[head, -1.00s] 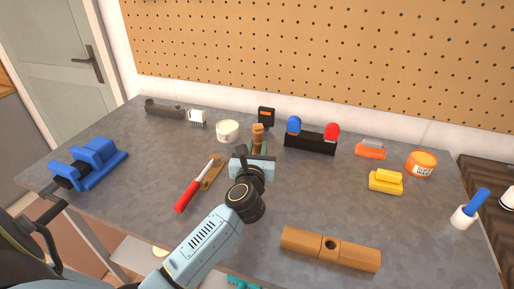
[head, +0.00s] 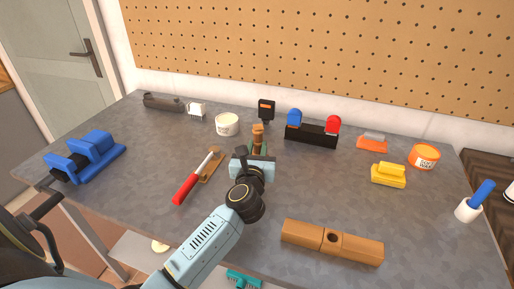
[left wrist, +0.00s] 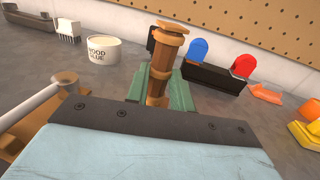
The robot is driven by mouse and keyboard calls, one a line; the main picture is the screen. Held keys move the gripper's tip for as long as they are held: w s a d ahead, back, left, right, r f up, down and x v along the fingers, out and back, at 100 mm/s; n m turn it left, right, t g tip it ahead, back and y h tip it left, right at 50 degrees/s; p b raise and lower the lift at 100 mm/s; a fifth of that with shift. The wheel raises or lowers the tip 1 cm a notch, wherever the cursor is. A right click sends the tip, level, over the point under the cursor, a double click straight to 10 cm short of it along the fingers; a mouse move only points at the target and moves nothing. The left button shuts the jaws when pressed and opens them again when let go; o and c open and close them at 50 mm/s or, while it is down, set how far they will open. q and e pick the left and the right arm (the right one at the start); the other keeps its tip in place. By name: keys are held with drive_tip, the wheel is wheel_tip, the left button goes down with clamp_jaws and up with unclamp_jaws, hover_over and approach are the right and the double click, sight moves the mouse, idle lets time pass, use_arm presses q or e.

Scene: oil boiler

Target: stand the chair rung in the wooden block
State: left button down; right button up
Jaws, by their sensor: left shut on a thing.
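The chair rung (head: 258,133) is a brown turned wooden piece, held roughly upright near the middle of the table. It also shows in the left wrist view (left wrist: 164,60), leaning a little. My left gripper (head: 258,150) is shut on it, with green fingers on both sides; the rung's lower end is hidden. The wooden block (head: 300,233) lies near the table's front edge, to the right of my left arm and nearer than the gripper. A dark round hole shows in its top middle, empty. My right gripper is not in view.
A red-handled tool (head: 186,189) lies left of my gripper. A white tub (head: 227,125) and a black rack (head: 312,134) with blue and red tops stand behind. A yellow object (head: 388,176) and an orange tub (head: 424,157) are right. The table between gripper and block is clear.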

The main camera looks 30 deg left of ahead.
use_arm(q)
drive_tip(key=shift+f+b, duration=0.5)
drive_tip(key=shift+f, duration=0.2)
drive_tip(key=c, duration=1.1)
unclamp_jaws()
drive_tip(key=v, duration=1.3)
drive_tip(key=shift+s+d+r, duration=0.1)
drive_tip(key=shift+s, duration=0.05)
